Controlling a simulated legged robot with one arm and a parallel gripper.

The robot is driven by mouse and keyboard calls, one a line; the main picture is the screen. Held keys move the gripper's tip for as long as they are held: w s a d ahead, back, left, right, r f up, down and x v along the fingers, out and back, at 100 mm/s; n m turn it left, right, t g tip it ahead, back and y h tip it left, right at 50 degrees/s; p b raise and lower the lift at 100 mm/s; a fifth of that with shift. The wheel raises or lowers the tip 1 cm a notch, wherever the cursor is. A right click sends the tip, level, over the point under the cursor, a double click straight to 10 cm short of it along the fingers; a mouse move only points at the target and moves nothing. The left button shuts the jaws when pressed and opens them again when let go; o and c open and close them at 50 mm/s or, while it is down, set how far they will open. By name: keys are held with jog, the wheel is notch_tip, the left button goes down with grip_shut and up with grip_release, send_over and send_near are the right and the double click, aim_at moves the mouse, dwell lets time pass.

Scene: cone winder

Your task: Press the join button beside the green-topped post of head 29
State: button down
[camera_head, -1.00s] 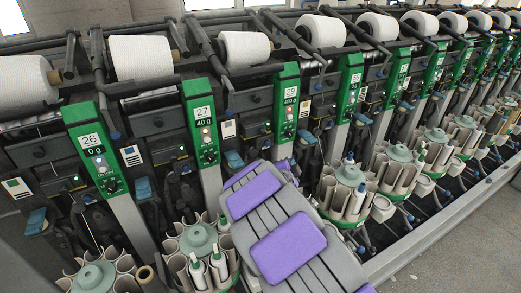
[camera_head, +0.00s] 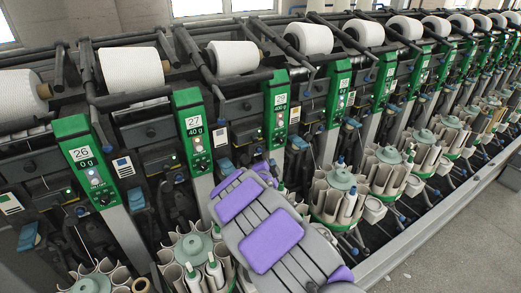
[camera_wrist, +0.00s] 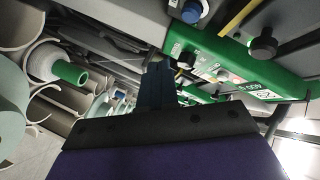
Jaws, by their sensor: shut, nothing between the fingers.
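A row of green-topped posts runs across the head view. The post for 26 (camera_head: 88,165) is at the left and the 27 post (camera_head: 192,130) follows. The third post (camera_head: 277,105) carries a small label reading 400 g; its head number looks like 28 or 29. In the wrist view a green post top (camera_wrist: 225,65) with a 400 g label lies beyond my gripper (camera_wrist: 158,68). My gripper is shut and empty, its dark blue fingers pointing towards that post. A blue round knob (camera_wrist: 193,10) is near it. I cannot tell which part is the join button.
Round bobbin magazines (camera_head: 340,195) stand below the posts. In the wrist view a bobbin with a green end (camera_wrist: 60,68) lies close at the left. White yarn cones (camera_head: 235,57) sit on top. A grey rail (camera_head: 440,225) edges the open floor (camera_head: 480,245).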

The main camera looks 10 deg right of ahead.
aim_at(259, 150)
jog(key=w+p, duration=0.1)
jog(key=w+a+p, duration=0.1)
jog(key=w+p, duration=0.1)
jog(key=w, duration=0.1)
jog(key=shift+a+r+p, duration=0.1)
jog(key=shift+a+p, duration=0.2)
jog(key=shift+p, duration=0.05)
jog(key=shift+a, duration=0.25)
jog(key=shift+d, duration=0.15)
jog(key=shift+w, duration=0.15)
dwell(1.4)
jog(key=shift+w+r, duration=0.1)
jog(key=shift+w, duration=0.15)
